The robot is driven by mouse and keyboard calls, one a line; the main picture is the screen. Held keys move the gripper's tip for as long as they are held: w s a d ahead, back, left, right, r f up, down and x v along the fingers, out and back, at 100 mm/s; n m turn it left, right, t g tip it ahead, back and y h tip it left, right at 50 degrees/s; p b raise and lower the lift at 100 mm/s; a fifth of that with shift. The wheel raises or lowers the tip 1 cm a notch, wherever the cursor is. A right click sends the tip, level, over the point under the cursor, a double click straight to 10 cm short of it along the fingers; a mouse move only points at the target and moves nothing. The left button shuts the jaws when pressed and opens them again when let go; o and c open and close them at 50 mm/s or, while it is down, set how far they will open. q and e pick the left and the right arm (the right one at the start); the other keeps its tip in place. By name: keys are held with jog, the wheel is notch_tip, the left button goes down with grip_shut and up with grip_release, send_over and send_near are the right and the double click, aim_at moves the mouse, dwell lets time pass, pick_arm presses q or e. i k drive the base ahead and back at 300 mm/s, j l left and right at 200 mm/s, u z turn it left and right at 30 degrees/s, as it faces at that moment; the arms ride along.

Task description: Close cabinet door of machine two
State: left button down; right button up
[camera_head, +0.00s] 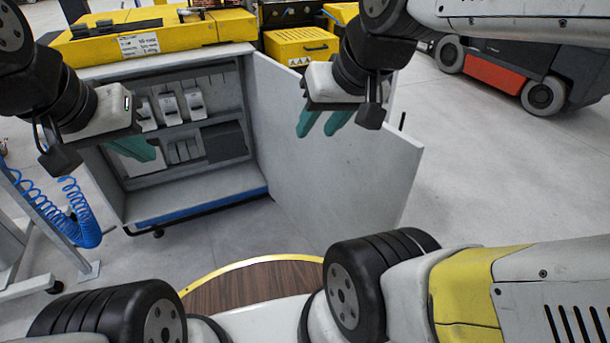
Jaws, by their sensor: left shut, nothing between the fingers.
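The machine's cabinet (195,188) stands open at the left, showing its shelf and grey devices inside. Its light grey door (345,185) is swung wide to the right, with its inner face toward me and its free edge at the right. My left gripper (150,156) is shut and empty in front of the cabinet opening. My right gripper (320,130) has its teal fingers apart with nothing between them. It overlaps the upper part of the door in view and hides some of its top edge; I cannot tell whether it touches.
A yellow machine top (165,38) lies above the cabinet. A yellow box (300,46) stands behind the door. A blue coiled hose (85,222) hangs at the left by a grey frame. An orange-and-grey vehicle (515,75) is at the back right. Floor right of the door is clear.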

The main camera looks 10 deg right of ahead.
aim_at(356, 182)
jog(key=k+l+u, duration=0.15)
jog(key=l, duration=0.2)
jog(key=k+l+u, duration=0.2)
jog(key=l, duration=0.2)
jog(key=l+u, duration=0.15)
jog(key=l, duration=0.2)
jog(key=k+l+u, duration=0.15)
jog(key=l+u, duration=0.15)
jog(key=l, duration=0.5)
jog(key=l+u, duration=0.2)
jog(key=l, duration=0.45)
jog(key=l+u, duration=0.15)
jog(key=l, duration=0.45)
jog(key=k+l+u, duration=0.15)
jog(key=l, duration=0.5)
jog(key=k+l+u, duration=0.1)
jog(key=k+u, duration=0.15)
jog(key=k+j, duration=0.05)
